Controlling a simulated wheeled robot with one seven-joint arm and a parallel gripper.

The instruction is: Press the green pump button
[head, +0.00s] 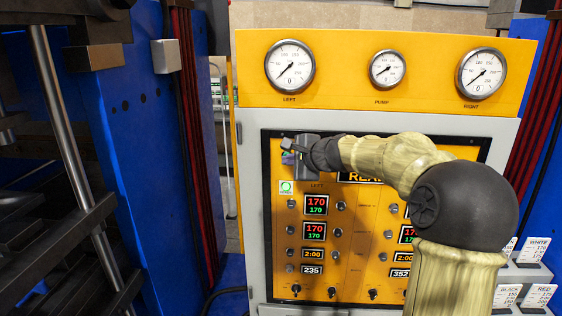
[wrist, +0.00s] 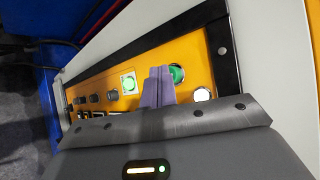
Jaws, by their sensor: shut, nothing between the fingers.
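My gripper (head: 288,151) is at the upper left of the yellow control panel, with its purple fingers shut and empty. In the wrist view the gripper (wrist: 158,80) points at the panel. A round green button (wrist: 177,74) is right beside the fingertips, partly covered by them. Whether they touch it I cannot tell. A second green button (wrist: 129,84) on a white square plate is on the other side of the fingers. In the head view a green button on a white plate (head: 286,188) shows just below the gripper. The pump label is not readable on either.
The yellow panel (head: 372,271) holds several digital displays and knobs. A dark frame edge (wrist: 222,50) and a pale button (wrist: 202,94) are close to the gripper. Gauges (head: 290,66) are above. Blue press columns (head: 133,150) stand at the left.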

